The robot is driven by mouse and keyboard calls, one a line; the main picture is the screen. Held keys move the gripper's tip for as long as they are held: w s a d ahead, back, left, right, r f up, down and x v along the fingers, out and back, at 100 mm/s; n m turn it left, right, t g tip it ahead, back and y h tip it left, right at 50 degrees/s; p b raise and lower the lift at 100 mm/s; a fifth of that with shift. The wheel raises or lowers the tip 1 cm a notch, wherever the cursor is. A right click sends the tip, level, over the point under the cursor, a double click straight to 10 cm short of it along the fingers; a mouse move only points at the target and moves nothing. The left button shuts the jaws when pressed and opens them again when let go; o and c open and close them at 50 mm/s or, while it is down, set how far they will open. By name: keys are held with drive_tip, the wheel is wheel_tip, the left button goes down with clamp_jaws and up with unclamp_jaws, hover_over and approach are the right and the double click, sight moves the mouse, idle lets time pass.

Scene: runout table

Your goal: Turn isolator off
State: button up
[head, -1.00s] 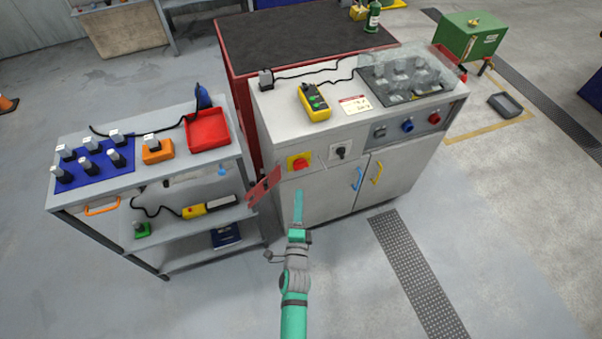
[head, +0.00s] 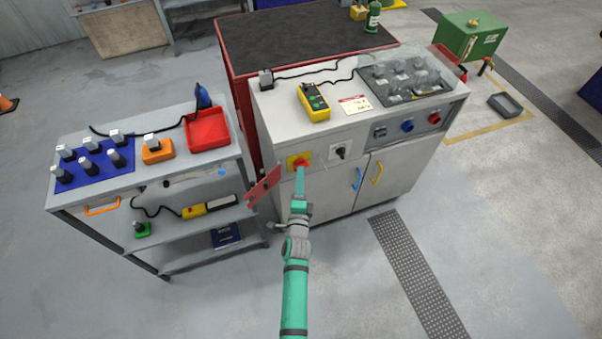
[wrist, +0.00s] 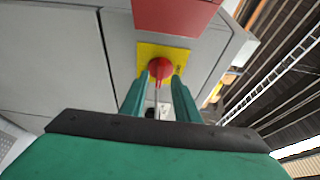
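The isolator is a red rotary knob (head: 300,162) on a yellow plate (head: 291,166), on the upper left front of the grey cabinet. My gripper (head: 300,172) reaches up to it from below in the head view and covers its lower part. In the wrist view, the red knob (wrist: 160,69) and yellow plate (wrist: 178,53) are straight ahead, and my gripper (wrist: 160,83) has its two teal fingers apart. The knob appears between the fingertips. I cannot tell whether they touch it.
A red panel (head: 264,186) juts out left of my gripper, beside the trolley (head: 190,166). A black switch (head: 341,152) on a white plate sits right of the isolator. Floor in front is clear.

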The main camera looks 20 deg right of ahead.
drive_tip(key=shift+x, duration=0.95)
drive_tip(key=shift+d, duration=0.1)
drive_tip(key=shift+c, duration=0.5)
clamp_jaws()
